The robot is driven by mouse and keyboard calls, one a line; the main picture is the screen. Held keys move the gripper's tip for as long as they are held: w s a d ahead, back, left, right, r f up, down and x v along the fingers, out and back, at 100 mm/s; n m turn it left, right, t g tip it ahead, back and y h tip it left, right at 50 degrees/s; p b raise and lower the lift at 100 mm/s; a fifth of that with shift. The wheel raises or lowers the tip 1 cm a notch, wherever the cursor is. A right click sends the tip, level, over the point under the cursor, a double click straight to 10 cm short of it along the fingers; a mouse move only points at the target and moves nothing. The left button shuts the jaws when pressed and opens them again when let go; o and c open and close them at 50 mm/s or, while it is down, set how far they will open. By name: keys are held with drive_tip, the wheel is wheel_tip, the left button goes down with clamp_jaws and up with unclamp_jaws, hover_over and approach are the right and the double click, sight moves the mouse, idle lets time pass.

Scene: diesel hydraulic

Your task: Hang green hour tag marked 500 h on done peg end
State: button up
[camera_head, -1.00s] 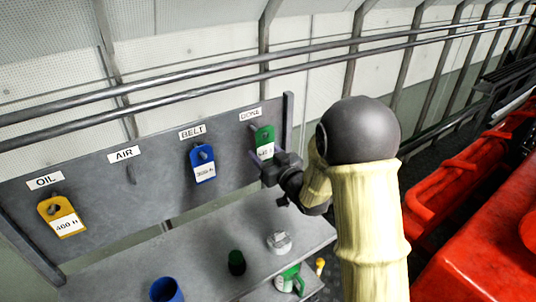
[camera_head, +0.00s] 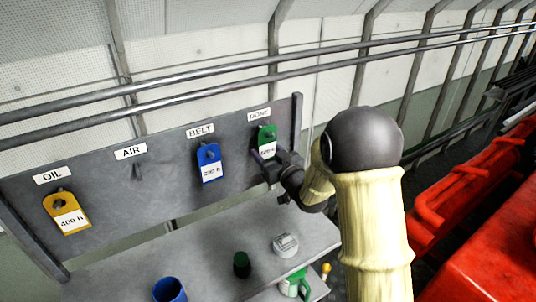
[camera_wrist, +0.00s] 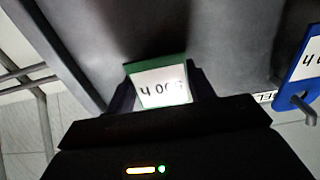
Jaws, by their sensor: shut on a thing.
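The green hour tag (camera_head: 265,135) is upright against the board under the DONE label (camera_head: 259,114). A dark peg end shows at its upper part, but whether the peg passes through the hole is too small to tell. My gripper (camera_head: 266,164) is shut on the tag's lower white part. In the wrist view the tag (camera_wrist: 161,82) sits between my two fingers, its 500 h print upside down. Its upper end and the done peg are not clear in that view.
A blue tag (camera_head: 210,163) hangs under BELT, close left of my gripper. A yellow tag (camera_head: 67,212) hangs under OIL. The AIR peg (camera_head: 138,170) is bare. The shelf below holds a blue cup (camera_head: 169,290), a dark green piece (camera_head: 241,264) and a grey piece (camera_head: 285,244).

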idle(0.4)
drive_tip(key=o, duration=1)
drive_tip(key=shift+s+d+b, duration=0.25)
drive_tip(key=shift+s+b, duration=0.1)
drive_tip(key=b+v, duration=0.6)
drive_tip(key=v, duration=1)
drive_tip(key=shift+s+d+b, duration=0.15)
drive_tip(key=shift+s+b, duration=0.05)
drive_tip(key=shift+b, duration=0.15)
